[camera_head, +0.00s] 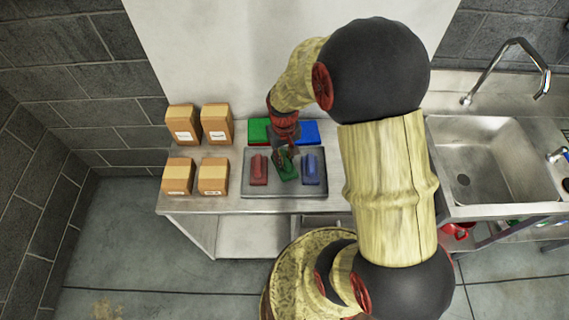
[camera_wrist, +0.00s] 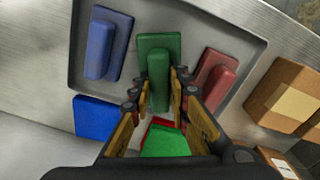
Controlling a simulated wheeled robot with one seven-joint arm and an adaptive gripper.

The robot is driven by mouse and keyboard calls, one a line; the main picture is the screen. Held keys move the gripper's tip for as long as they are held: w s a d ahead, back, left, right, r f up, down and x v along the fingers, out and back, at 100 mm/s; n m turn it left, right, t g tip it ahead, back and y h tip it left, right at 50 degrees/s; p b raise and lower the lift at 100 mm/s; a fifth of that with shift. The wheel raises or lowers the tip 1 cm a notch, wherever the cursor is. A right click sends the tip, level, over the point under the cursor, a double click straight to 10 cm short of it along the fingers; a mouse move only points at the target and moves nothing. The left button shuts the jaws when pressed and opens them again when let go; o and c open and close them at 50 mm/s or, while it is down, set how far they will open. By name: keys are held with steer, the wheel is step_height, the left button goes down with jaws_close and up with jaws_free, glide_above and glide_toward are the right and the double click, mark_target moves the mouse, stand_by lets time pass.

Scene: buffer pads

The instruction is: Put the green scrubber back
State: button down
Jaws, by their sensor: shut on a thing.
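The green scrubber (camera_head: 289,171) is at the grey tray (camera_head: 285,191), between the red scrubber (camera_head: 259,169) on the left and the blue scrubber (camera_head: 311,169) on the right. In the wrist view the green scrubber (camera_wrist: 158,65) has a wide base and a raised grip. My gripper (camera_head: 286,156) is shut on that grip, with a finger on each side in the wrist view (camera_wrist: 160,82). The green scrubber looks slightly turned in the head view. I cannot tell whether its base touches the tray.
A green pad (camera_head: 258,131) and a blue pad (camera_head: 304,132) lie behind the tray. A red edge shows by the green pad in the wrist view. Several cardboard boxes (camera_head: 213,177) stand left. A sink (camera_head: 490,160) is at right.

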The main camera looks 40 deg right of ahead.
steer(key=shift+f, duration=1.4)
steer(key=shift+f, duration=0.1)
steer(key=c, duration=1.7)
jaws_free()
step_height(320, 180, up, 12)
steer(key=shift+a+f+p, duration=0.1)
steer(key=shift+f+p, duration=0.1)
steer(key=shift+p, duration=0.65)
steer(key=s+a+r+t, duration=0.2)
steer(key=s+a+r, duration=0.2)
steer(key=r, duration=0.3)
steer(key=s+a+r+n+t, duration=0.1)
steer(key=s+a+r, duration=0.3)
steer(key=r, duration=0.3)
steer(key=s+a+r+n+t, duration=0.1)
steer(key=s+a+r+t, duration=0.1)
steer(key=r, duration=0.5)
steer(key=shift+s+a+r+t, duration=0.2)
steer(key=shift+s+a, duration=0.25)
steer(key=shift+s, duration=0.15)
steer(key=shift+s+a+r+t, duration=0.1)
steer(key=shift+s+a+r, duration=0.1)
steer(key=shift+s+a, duration=0.3)
